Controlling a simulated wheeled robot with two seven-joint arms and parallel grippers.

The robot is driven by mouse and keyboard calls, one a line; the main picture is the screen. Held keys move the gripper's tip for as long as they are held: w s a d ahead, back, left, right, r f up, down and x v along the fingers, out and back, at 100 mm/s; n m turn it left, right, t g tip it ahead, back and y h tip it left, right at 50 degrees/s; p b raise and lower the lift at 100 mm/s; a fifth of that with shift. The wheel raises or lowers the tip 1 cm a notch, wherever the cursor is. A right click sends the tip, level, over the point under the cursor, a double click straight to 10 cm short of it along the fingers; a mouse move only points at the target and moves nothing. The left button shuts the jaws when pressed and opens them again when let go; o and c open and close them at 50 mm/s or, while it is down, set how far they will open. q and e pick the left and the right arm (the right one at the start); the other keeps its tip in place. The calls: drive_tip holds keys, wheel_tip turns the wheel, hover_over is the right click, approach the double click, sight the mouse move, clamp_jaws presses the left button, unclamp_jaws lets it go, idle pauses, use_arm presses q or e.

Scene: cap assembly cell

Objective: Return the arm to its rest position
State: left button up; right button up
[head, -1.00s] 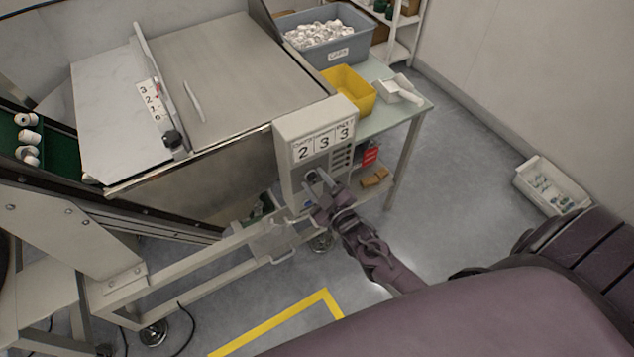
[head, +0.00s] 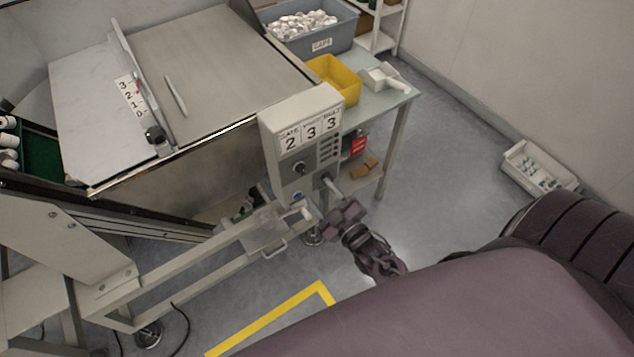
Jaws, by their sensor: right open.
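My right gripper (head: 322,199) is open and empty. It is in front of and below the control box (head: 300,140), apart from the box's knob (head: 299,167). The box shows the digits 2, 3, 3 on its top panel and a column of dark buttons at its right. My right arm runs from the gripper toward the lower right, and a large purple part of my own body fills the bottom right. My left gripper is not in view.
A machine frame with a small handled tray (head: 268,232) stands left of the gripper. A table (head: 385,103) behind holds a yellow bin (head: 335,82), a grey caps bin (head: 335,40) and a white scoop (head: 384,79). A white crate (head: 545,170) lies on the floor at right. Floor between is clear.

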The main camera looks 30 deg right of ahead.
drive_tip(key=shift+f, duration=0.1)
idle(0.4)
drive_tip(key=s+f+m+g, duration=0.1)
drive_tip(key=s+f+g, duration=0.25)
drive_tip(key=f, duration=0.55)
drive_tip(key=s+f+m+g+h, duration=0.1)
drive_tip(key=s+f+g, duration=0.2)
drive_tip(key=s+f, duration=0.35)
drive_tip(key=s+f+m+g, duration=0.1)
drive_tip(key=s+f+g, duration=0.2)
drive_tip(key=f, duration=0.7)
drive_tip(key=s+a+f+m+g, duration=0.1)
drive_tip(key=s+f+g, duration=0.2)
drive_tip(key=s+f, duration=0.3)
drive_tip(key=s+f+m+g, duration=0.1)
drive_tip(key=s+f+g, duration=0.3)
drive_tip(key=s, duration=1.1)
drive_tip(key=shift+s+a+f+h, duration=0.3)
drive_tip(key=shift+a+f, duration=0.1)
drive_tip(key=shift+f, duration=0.5)
drive_tip(key=shift+g, duration=0.25)
